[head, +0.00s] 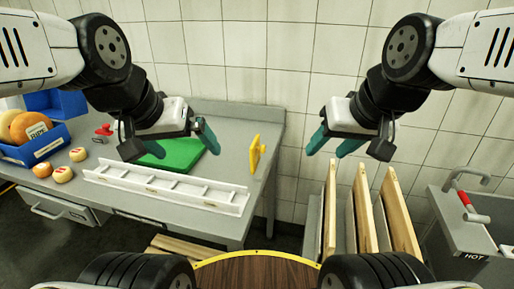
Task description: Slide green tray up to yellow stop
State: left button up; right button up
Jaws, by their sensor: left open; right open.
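The green tray (180,158) lies flat on the grey table, partly hidden behind my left gripper. The yellow stop (254,155) stands upright near the table's right end, to the right of the tray with a gap between them. My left gripper (172,146) is open, and its teal fingers are over or in front of the tray; I cannot tell whether they touch it. My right gripper (334,145) is open and empty, to the right of the table in front of the tiled wall.
A white divided rack (165,190) runs along the table's front, before the tray. A blue crate (38,150) holds round cheeses at left, with small cheeses (62,174) and a red object (104,130) nearby. Upright wooden boards (362,210) and a sink (470,215) stand at right.

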aim_at(182, 153)
jog(key=k+j+z, duration=0.25)
jog(key=k+j, duration=0.35)
jog(key=j+z, duration=0.4)
jog(key=j, duration=1)
jog(key=i+j+z, duration=0.1)
jog(key=j, duration=0.2)
jog(key=i+j, duration=0.25)
jog(key=i+j+z, duration=0.15)
jog(key=j, duration=0.25)
